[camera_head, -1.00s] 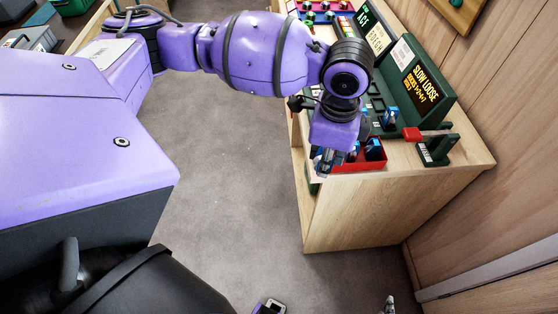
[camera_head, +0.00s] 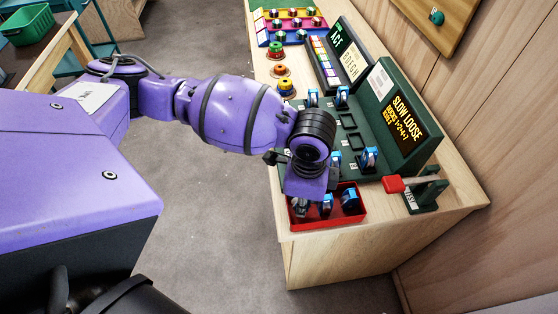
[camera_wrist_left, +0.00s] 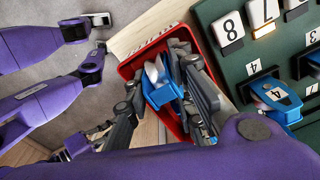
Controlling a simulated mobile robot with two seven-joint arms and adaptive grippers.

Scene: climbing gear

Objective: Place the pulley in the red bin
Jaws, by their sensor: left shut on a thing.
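The red bin (camera_head: 330,222) sits at the near end of the wooden bench. Its rim also shows in the left wrist view (camera_wrist_left: 128,68). My left gripper (camera_head: 300,209) points down at the bin's left side. In the left wrist view its fingers (camera_wrist_left: 160,97) are shut on a blue pulley with a pale wheel (camera_wrist_left: 164,92), which appears within the bin's outline. Whether it touches the bin floor is hidden. Other blue pulleys (camera_head: 326,204) (camera_head: 350,200) stand in the bin. Grey finger-like parts in the left wrist view may be my right gripper (camera_wrist_left: 98,131); their state is unclear.
A dark green board (camera_head: 365,125) with numbered places and several blue pulleys (camera_head: 368,158) lies behind the bin. A red-handled lever (camera_head: 393,184) stands to the bin's right. The floor (camera_head: 205,225) to the left is clear.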

